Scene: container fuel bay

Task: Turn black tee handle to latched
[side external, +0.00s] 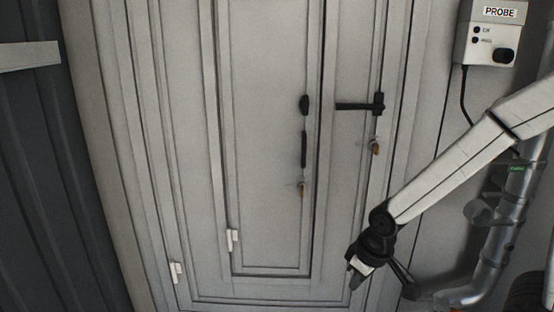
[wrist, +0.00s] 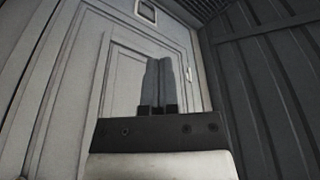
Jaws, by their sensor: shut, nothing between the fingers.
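A black tee-shaped handle (side external: 360,106) sits on the right part of the pale door. Its long bar lies level and points left from a short upright crosspiece. A second black handle (side external: 303,148) stands upright on the inner door panel, below a black knob (side external: 304,105). I cannot tell for certain which one the task names. My gripper (side external: 354,282) is low at the right, in front of the door's lower part, well below and apart from both handles. In the wrist view its fingers (wrist: 158,82) are together and empty, and no handle shows there.
Brass-coloured locks (side external: 375,147) sit below the handles. White hinges (side external: 232,240) are at the door's lower left. A grey PROBE box (side external: 486,35) with a cable hangs at upper right. A metal pipe (side external: 500,235) runs beside my arm. The space before the door's middle is clear.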

